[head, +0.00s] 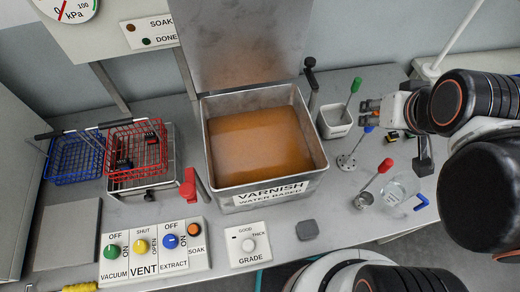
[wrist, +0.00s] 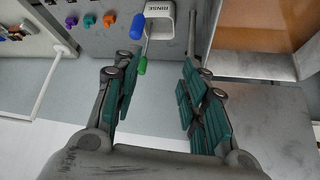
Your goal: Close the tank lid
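The metal tank (head: 318,150) labelled "VARNISH WATER BASED" stands mid-bench in the head view, full of orange-brown liquid. Its metal lid (head: 240,45) is raised upright along the tank's back edge, so the tank is open. A dark knob on a short lever (head: 310,64) stands at the tank's back right corner. My gripper (head: 374,112) is to the right of the tank, apart from it and the lid. In the wrist view my gripper (wrist: 157,75) has its teal-padded fingers spread with nothing between them. A metal surface (wrist: 270,125) shows at right there, perhaps the lid.
A white cup (head: 335,121) with a green-handled tool stands right of the tank, close to my gripper. A red-handled ladle (head: 374,182) and glass jar (head: 397,192) are nearer. Blue (head: 75,160) and red (head: 137,148) wire baskets stand left. A control panel (head: 154,252) is in front.

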